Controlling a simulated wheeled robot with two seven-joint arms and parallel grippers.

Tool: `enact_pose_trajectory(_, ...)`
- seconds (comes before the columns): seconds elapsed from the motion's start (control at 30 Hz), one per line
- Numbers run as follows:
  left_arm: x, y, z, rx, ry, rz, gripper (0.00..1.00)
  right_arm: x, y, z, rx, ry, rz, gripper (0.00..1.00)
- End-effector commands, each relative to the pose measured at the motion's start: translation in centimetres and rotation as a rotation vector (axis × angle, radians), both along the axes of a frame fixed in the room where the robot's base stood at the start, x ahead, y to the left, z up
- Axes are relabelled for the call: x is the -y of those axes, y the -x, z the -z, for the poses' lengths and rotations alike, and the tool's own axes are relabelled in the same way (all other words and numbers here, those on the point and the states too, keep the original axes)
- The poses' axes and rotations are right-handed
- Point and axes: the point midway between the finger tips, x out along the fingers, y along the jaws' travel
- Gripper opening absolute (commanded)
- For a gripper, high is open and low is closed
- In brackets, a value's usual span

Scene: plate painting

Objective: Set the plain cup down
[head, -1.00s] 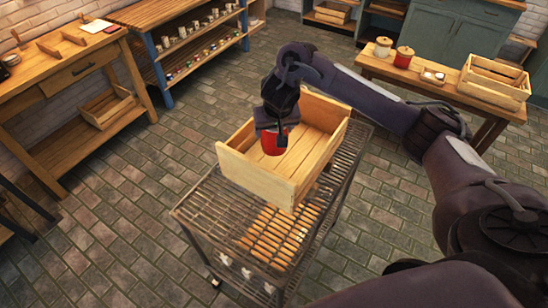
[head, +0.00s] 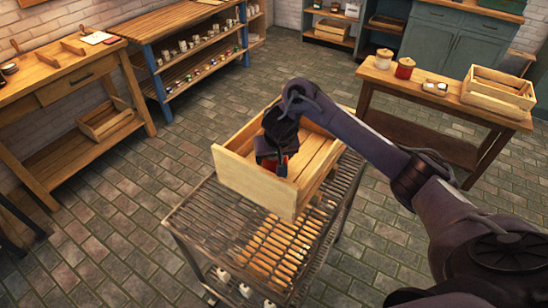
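A plain red cup (head: 291,159) is between the dark fingers of my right gripper (head: 276,166). Most of the cup is hidden by the gripper and by the front wall of the wooden crate (head: 252,181). My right gripper points down inside the crate, near its front left part, and looks shut on the cup. I cannot tell whether the cup touches the crate floor. My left gripper is not in view.
The crate stands on a wire-rack cart (head: 215,222) with several white cups (head: 245,290) lower down. The crate's right part (head: 318,160) looks empty. A shelf with cups (head: 205,60) and a side table with jars (head: 404,68) stand behind.

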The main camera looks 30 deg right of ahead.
Motion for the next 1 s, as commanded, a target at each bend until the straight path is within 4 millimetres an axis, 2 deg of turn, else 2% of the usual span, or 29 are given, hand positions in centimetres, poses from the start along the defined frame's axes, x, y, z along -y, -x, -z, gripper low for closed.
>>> enact_pose_trajectory(0.1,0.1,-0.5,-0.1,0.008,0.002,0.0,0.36,0.0,0.0,0.3,-0.001,0.0,0.0,0.39)
enact_pose_trajectory(0.13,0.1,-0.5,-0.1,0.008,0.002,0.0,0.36,0.0,0.0,0.3,-0.001,0.001,0.0,0.73)
enact_pose_trajectory(0.3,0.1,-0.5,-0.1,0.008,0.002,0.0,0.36,0.0,0.0,0.3,-0.001,0.0,0.0,0.92)
enact_pose_trajectory(0.63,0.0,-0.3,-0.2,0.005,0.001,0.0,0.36,0.0,0.0,-0.3,0.002,0.0,0.0,0.92)
enact_pose_trajectory(0.77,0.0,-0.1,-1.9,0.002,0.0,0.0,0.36,-0.1,0.5,-2.0,0.003,0.001,-0.001,0.92)
enact_pose_trajectory(1.0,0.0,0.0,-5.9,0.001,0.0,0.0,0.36,-0.5,2.1,-6.4,0.003,0.004,-0.003,0.92)
